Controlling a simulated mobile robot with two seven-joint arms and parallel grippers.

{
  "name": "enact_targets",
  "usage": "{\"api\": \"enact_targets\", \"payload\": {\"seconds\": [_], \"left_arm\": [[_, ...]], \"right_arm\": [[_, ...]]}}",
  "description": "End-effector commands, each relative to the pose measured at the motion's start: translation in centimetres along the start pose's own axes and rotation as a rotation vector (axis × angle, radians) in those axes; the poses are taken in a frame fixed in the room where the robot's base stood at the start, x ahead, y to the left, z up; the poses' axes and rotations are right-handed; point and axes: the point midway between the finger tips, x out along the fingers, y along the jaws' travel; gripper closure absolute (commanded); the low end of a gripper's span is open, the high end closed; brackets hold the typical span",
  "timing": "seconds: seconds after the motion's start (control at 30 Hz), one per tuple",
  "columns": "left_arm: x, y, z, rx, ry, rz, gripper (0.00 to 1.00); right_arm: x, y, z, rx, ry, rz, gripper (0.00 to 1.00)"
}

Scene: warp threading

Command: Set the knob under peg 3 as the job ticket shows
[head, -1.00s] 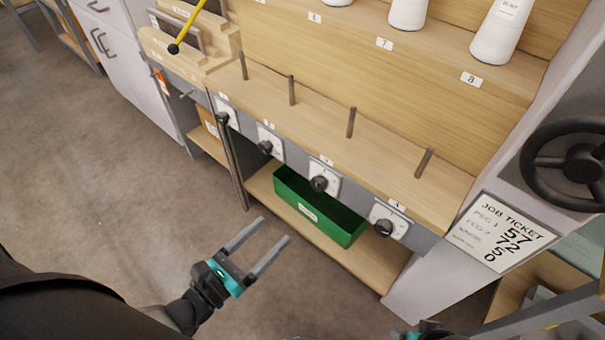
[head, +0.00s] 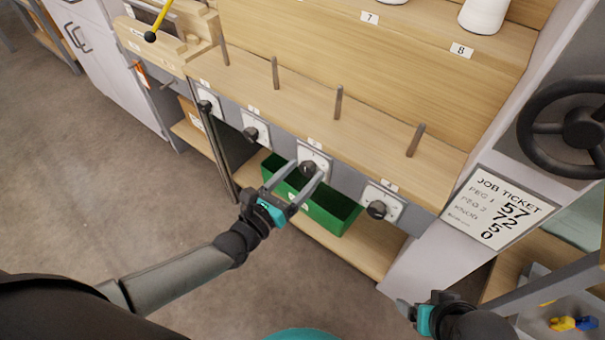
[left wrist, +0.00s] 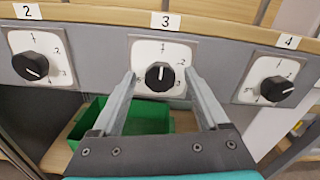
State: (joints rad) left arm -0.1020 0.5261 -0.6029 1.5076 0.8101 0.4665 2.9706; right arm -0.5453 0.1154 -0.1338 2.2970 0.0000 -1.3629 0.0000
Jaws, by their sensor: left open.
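The black knob under peg 3 (head: 308,168) sits on a white dial plate below the label 3. In the left wrist view this knob (left wrist: 160,77) is centred between my fingers, with a pale mark near its upper middle; its exact setting is hard to read. My left gripper (head: 305,171) is open, with one fingertip on each side of the knob and visible gaps. Peg 3 (head: 338,102) stands above.
Neighbouring knobs sit under peg 2 (left wrist: 32,66) and peg 4 (left wrist: 277,89). A green bin (head: 335,217) stands on the shelf below the knobs. A black handwheel (head: 583,129) is at the right. Open floor lies at the left.

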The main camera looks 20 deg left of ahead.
Motion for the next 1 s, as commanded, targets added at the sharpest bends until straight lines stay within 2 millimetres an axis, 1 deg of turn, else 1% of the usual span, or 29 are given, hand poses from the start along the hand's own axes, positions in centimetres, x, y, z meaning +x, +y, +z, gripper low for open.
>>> {"api": "enact_targets", "payload": {"seconds": [0.1,0.37,1.0], "left_arm": [[0.57,-0.01,0.03,-0.001,-0.001,0.0,0.22],[0.63,-0.02,0.04,0.0,0.0,0.0,0.22],[0.57,-0.05,0.0,0.0,0.0,-0.001,0.94]], "right_arm": [[-0.26,0.03,-0.11,0.0,0.005,0.001,0.25],[-0.34,0.03,-0.15,0.0,0.006,0.001,0.25],[-0.33,0.04,-0.15,0.001,0.006,0.001,0.25]]}}
